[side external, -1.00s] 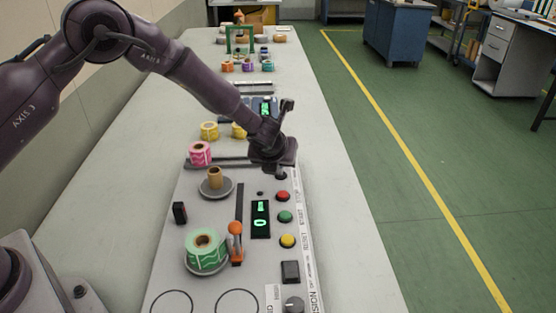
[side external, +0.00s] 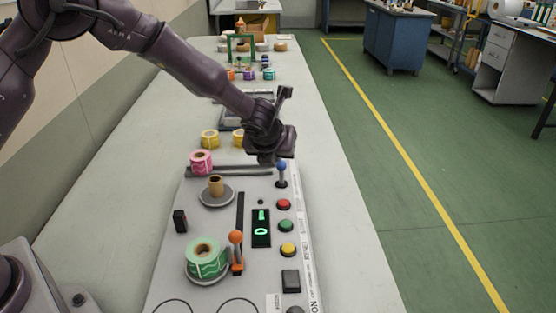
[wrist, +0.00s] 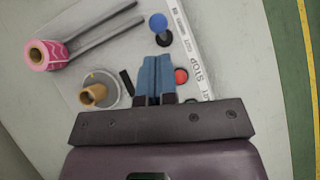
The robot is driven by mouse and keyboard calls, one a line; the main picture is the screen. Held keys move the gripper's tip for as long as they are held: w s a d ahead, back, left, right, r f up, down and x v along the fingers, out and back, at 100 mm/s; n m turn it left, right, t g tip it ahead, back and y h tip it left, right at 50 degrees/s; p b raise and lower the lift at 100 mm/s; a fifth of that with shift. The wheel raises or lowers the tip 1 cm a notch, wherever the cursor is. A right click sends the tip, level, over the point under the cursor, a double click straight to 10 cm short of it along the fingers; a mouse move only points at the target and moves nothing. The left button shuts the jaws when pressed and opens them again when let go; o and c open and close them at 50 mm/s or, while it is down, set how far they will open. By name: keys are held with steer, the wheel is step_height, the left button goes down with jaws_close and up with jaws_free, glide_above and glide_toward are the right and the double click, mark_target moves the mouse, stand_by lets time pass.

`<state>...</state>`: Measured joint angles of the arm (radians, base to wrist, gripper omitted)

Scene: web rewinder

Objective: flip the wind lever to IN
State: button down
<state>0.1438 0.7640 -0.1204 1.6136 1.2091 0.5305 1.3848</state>
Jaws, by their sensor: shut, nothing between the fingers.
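A lever with a blue ball knob (side external: 281,168) stands upright at the panel's far right corner; it also shows in the wrist view (wrist: 158,22), top centre. A second lever with an orange ball knob (side external: 236,237) stands by the green roll. I cannot read which lever is labelled wind. My gripper (wrist: 156,62) is shut and empty, its blue fingers together, pointing toward the blue-knobbed lever and apart from it in the picture. In the side view my gripper (side external: 269,160) is above and just left of that lever; its fingertips are hard to make out.
Red (side external: 284,204), green (side external: 286,226) and yellow (side external: 288,250) buttons line the right edge, beside a lit green display (side external: 261,228). A pink roll (side external: 201,162), a spindle with a tan core (side external: 216,187) and a green roll (side external: 204,256) stand left.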

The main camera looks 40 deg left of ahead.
steer(key=v, duration=0.5)
steer(key=shift+w+a+r, duration=0.25)
steer(key=shift+a+r, duration=0.1)
steer(key=shift+r, duration=0.05)
steer(key=s+a+r+n+h, duration=0.1)
steer(key=s+r+n, duration=0.4)
steer(key=s+n, duration=0.5)
steer(key=s+a+r+n+h, duration=0.1)
steer(key=s+a+r+n, duration=0.2)
steer(key=s+n, duration=0.7)
steer(key=s+a+r+n+g+h, duration=0.1)
steer(key=s+a+r+n, duration=0.1)
steer(key=s+r+n, duration=0.4)
steer(key=s+n, duration=0.3)
steer(key=s, duration=0.3)
steer(key=shift+r+n+h, duration=0.3)
steer(key=shift+n, duration=0.1)
